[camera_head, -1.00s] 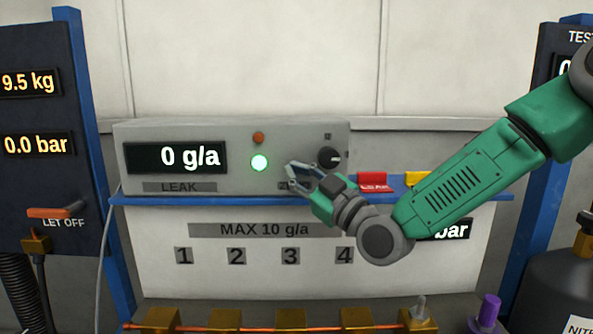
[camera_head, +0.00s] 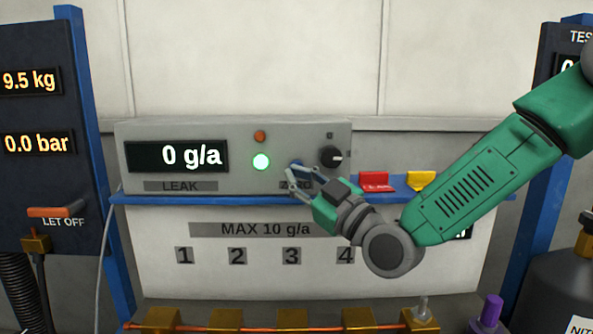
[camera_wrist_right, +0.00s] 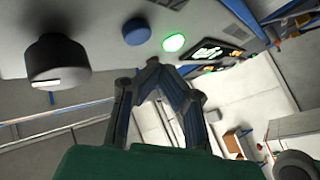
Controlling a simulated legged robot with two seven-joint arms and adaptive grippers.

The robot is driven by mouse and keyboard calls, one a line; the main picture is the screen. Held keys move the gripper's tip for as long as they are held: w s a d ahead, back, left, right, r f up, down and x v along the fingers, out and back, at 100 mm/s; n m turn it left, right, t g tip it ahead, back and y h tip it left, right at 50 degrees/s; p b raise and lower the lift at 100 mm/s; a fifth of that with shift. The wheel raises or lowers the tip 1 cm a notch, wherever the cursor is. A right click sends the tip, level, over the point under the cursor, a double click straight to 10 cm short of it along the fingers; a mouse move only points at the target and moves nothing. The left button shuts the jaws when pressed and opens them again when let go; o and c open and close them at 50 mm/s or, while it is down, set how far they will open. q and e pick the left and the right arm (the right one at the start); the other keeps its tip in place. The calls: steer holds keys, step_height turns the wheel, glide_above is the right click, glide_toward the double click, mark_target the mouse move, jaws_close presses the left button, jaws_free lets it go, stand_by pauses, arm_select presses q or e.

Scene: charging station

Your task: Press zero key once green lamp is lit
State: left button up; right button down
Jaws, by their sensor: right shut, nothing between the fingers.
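The grey leak meter (camera_head: 221,134) reads 0 g/a. Its green lamp (camera_head: 261,161) is lit; it also glows in the right wrist view (camera_wrist_right: 173,43). The round blue zero key (camera_wrist_right: 136,31) shows beside the lamp in the right wrist view. In the head view, the key (camera_head: 297,163) and the ZERO label (camera_head: 292,185) are partly hidden by my right gripper. My right gripper (camera_head: 290,178) is shut and empty in front of the key. In the wrist view its fingertips (camera_wrist_right: 152,68) appear apart from the key. My left gripper is not in view.
A black knob (camera_head: 330,156) sits right of the key, and an orange lamp (camera_head: 260,136) is above the green one. Red (camera_head: 375,181) and yellow (camera_head: 421,180) blocks stand on the blue shelf (camera_head: 180,200). A copper pipe with brass blocks (camera_head: 226,319) runs along the bottom.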

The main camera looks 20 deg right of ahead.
steer(key=s, duration=0.1)
steer(key=s+a, duration=0.1)
steer(key=s, duration=0.1)
steer(key=shift+s+a, duration=0.1)
steer(key=shift+s, duration=0.2)
stand_by(0.5)
